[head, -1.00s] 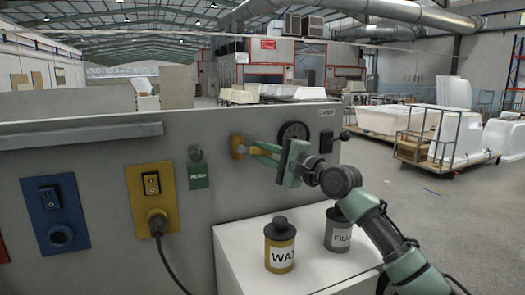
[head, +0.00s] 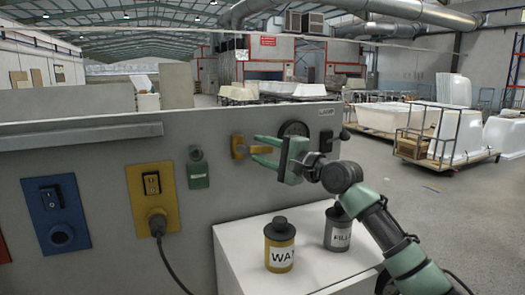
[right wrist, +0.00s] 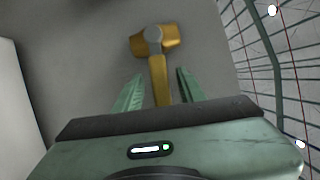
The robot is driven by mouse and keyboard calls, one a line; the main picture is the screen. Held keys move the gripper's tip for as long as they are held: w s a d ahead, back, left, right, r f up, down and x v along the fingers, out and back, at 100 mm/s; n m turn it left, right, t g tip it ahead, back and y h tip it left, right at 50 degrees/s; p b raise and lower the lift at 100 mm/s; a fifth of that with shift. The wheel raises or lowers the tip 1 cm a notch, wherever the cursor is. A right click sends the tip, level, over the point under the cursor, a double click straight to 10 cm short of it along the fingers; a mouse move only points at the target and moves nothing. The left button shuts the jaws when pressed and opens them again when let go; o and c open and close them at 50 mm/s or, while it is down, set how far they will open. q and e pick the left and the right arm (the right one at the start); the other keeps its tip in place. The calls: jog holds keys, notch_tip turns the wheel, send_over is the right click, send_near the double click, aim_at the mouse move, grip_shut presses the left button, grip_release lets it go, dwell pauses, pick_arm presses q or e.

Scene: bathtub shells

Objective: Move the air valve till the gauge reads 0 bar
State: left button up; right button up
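The air valve (head: 238,147) is a brass-yellow fitting on the grey panel. Its yellow lever (right wrist: 160,85) points toward my right gripper in the right wrist view, with a grey hub at its far end. My right gripper (head: 256,149) is open, with one green finger on each side of the lever. In the right wrist view the gripper (right wrist: 157,76) shows a gap between each finger and the lever. The round dark gauge (head: 293,130) is partly hidden behind my gripper, and its reading cannot be made out. My left gripper is not in view.
A green switch plate (head: 198,175), a yellow socket plate (head: 154,200) and a blue one (head: 56,214) sit left of the valve. A dark switch (head: 326,140) is right of the gauge. Two cans, yellow (head: 279,247) and grey (head: 337,230), stand on a white surface below.

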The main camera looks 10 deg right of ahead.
jog(key=b+v, duration=0.3)
jog(key=v, duration=0.4)
jog(key=shift+s+d, duration=0.2)
jog(key=shift+s, duration=0.15)
